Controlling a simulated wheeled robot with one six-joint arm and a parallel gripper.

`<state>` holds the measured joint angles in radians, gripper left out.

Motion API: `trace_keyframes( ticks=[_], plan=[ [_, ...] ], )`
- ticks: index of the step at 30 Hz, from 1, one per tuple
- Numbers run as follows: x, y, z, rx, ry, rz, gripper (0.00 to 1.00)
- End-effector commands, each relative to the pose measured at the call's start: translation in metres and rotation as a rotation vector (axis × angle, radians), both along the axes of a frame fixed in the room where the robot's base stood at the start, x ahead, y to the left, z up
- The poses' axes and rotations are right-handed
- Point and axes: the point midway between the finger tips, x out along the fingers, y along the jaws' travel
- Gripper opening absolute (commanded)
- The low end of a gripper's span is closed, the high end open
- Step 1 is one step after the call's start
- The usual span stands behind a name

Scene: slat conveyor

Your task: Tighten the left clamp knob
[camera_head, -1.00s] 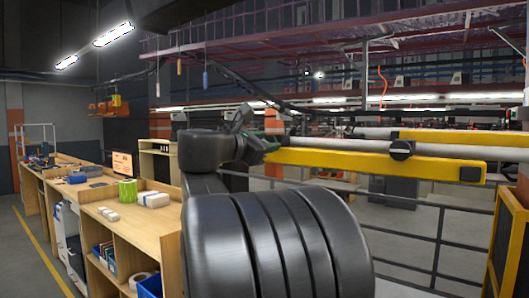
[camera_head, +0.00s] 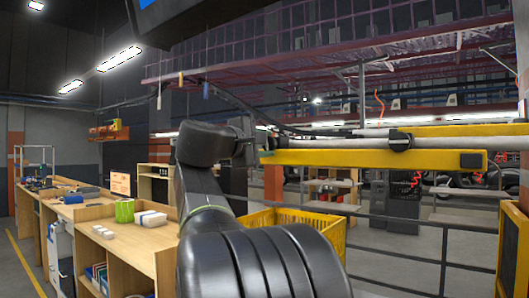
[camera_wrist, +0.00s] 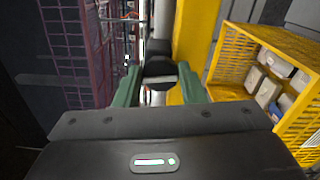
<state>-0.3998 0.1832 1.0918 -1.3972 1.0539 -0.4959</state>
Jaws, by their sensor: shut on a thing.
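The left clamp knob is a round black knob (camera_wrist: 158,66), in the wrist view between the two green fingers of my gripper (camera_wrist: 158,78). The fingers are shut on its sides. Beside it a pale rail and a yellow beam (camera_wrist: 195,30) run away from me. In the head view my gripper (camera_head: 258,145) is at the left end of the yellow beam (camera_head: 370,158), and my wrist hides the held knob. Another black clamp knob (camera_head: 400,139) sits farther right on the pale rail (camera_head: 450,130). How far the held knob is turned cannot be told.
A yellow crate (camera_head: 352,287) stands below the beam; in the wrist view the crate (camera_wrist: 232,58) is on the right with several boxes inside. A dark handrail (camera_head: 440,225) runs at the right. A wooden bench (camera_head: 125,250) with small goods is at the left.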

Motion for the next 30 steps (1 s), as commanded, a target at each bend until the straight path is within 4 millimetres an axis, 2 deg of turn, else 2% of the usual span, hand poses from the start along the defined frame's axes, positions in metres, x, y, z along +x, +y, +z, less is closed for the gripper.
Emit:
trace_keyframes(
  ticks=[10,27,28,30],
  plan=[
    [0.0004,0.0002,-0.0029,0.117,-0.082,0.000,0.14],
    [0.0003,0.0000,-0.0021,0.140,-0.098,0.000,0.14],
    [0.0003,0.0000,-0.0022,0.140,-0.098,0.000,0.42],
    [0.0003,0.0000,-0.0020,0.139,-0.098,0.000,0.56]
  ],
)
